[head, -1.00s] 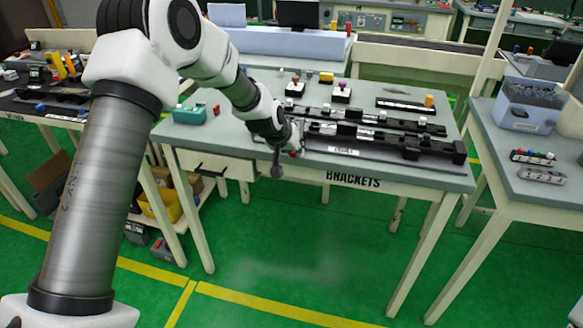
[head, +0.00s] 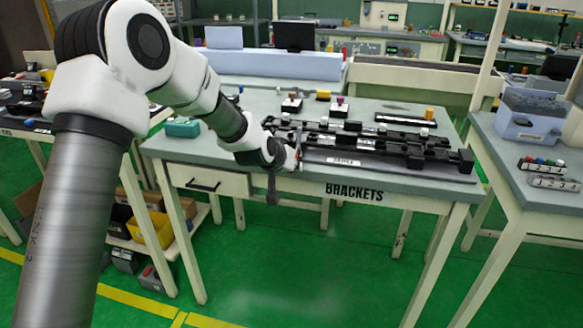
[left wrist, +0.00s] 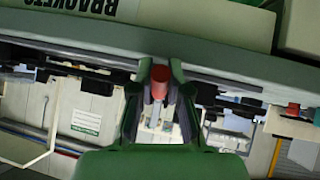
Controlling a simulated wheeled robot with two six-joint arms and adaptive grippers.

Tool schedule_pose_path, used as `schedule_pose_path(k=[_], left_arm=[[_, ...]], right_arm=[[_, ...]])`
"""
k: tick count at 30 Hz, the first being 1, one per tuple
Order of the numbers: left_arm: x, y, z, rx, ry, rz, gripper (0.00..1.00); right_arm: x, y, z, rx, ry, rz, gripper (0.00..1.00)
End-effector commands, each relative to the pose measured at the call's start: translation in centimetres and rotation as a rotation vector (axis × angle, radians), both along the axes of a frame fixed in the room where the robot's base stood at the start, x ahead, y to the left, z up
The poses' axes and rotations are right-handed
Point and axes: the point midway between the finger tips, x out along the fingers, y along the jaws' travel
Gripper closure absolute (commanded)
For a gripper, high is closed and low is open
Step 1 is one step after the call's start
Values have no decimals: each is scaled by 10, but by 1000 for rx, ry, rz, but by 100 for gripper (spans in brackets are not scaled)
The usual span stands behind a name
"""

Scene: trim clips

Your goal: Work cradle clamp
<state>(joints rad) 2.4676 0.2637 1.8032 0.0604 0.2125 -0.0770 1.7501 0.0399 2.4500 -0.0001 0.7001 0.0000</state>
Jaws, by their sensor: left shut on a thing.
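My left gripper (head: 297,157) is at the front edge of the brackets table, by the left end of the black cradle (head: 380,158). In the left wrist view, its two fingertips (left wrist: 160,78) are closed around a red handle-like piece (left wrist: 160,88). I take this piece to be the clamp's handle, but its join to the cradle is hidden. The long cradle lies along the table front, with a light label plate (head: 343,161) before it. A second dark rail lies behind it. My right gripper is in neither view.
The brackets table (head: 225,150) also holds a teal box (head: 182,127), small blocks on stands (head: 291,104) and a dark strip (head: 405,119) at the back. A side table (head: 510,185) at the right carries a grey-blue bin (head: 530,118). Green floor in front is clear.

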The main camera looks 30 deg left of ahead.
Motion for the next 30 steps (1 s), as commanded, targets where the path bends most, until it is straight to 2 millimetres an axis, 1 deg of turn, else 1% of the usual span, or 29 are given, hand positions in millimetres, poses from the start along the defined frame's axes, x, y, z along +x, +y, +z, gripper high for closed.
schedule_pose_path(k=[1,3,4,6,15,17,19,23,27,30], left_arm=[[4,2,8,3,-20,4,100],[4,2,8,3,-20,4,100],[4,2,8,3,-20,4,81],[4,2,7,3,-18,3,58],[1,1,4,1,-10,2,58],[-1,1,7,1,-10,2,58],[-8,1,13,0,-11,3,58],[-30,1,32,-2,-12,3,58],[-59,0,56,-3,-14,4,58],[-75,0,69,-1,-14,3,58]], right_arm=[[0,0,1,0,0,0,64],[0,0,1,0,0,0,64],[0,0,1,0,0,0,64],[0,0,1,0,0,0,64],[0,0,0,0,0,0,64],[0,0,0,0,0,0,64],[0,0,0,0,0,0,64],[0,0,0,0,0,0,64],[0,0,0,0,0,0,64],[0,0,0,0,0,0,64]])
